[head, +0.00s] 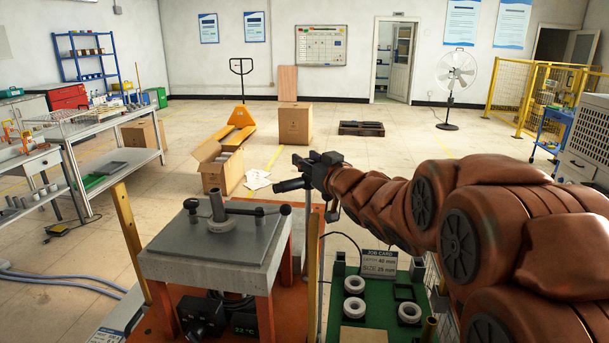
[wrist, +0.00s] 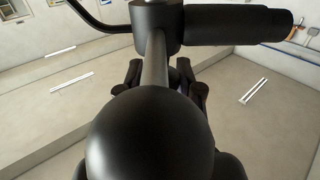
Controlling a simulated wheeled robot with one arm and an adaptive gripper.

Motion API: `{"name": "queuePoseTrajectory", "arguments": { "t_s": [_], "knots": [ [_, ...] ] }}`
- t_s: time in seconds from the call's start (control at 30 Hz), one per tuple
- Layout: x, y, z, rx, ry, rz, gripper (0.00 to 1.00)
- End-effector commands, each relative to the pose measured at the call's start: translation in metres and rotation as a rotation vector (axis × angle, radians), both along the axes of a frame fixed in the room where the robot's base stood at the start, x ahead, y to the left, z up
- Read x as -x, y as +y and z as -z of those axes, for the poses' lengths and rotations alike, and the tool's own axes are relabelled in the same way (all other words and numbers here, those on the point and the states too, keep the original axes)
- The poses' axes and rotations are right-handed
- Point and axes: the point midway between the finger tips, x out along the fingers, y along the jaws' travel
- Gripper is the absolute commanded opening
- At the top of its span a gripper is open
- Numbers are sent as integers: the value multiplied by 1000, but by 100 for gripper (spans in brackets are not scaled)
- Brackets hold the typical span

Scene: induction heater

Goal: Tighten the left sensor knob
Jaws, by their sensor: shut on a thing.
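The heater stand has a grey top plate (head: 170,240) with an upright grey post (head: 217,207). Black round knobs show on the plate at the left (head: 190,204) and right (head: 285,209), the right one on a rod. I cannot tell for sure which part is the left sensor knob. My gripper (head: 325,183) is raised behind and right of the plate, apart from it. In the wrist view, my gripper (wrist: 158,82) is shut around a black handled fitting (wrist: 155,30) with a side handle. A large black ball in front hides much of the jaws.
A green tray (head: 378,326) with several white rings and a job card (head: 380,263) lies right of the stand. A dark box (head: 200,315) and a temperature display (head: 243,330) sit under the plate. Cardboard boxes (head: 295,125) stand on the floor behind.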

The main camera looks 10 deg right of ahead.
Motion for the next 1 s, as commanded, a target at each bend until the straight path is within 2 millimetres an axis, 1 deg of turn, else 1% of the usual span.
{"name": "queuePoseTrajectory", "arguments": {
  "t_s": [0.03,0.1,0.5,1.0],
  "knots": [
    [0,1,5,-2,-6,16,1],
    [0,1,5,0,-3,41,1],
    [0,1,2,0,-2,129,1],
    [0,0,0,0,1,144,1]
  ]
}}
